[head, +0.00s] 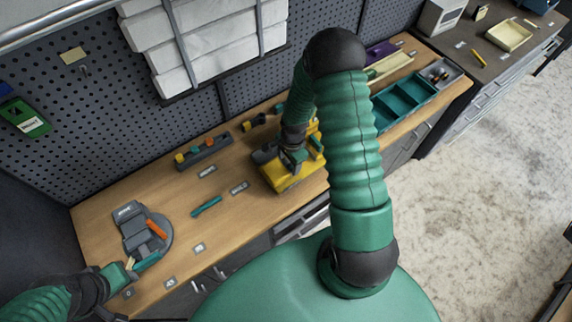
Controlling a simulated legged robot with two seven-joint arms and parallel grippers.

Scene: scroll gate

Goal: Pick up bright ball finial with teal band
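I cannot make out the bright ball finial with teal band in the head view; it may be hidden or too small. My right arm rises through the middle of the view and bends down to the bench. My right gripper (291,160) is over a yellow block-like fixture (283,182), and its fingers are partly hidden. I cannot tell whether it is open or holds anything. My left gripper (138,265) is low at the left, at the bench's front edge beside a grey round-based fixture (131,217) with an orange part. Its opening is too small to judge.
The wooden bench (100,208) runs along a perforated wall panel. A dark rack (203,152) with coloured pieces stands at the back. A teal bar (206,206) and several small labels lie in the middle. A teal compartment tray (405,100) is at the right, partly behind my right arm.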

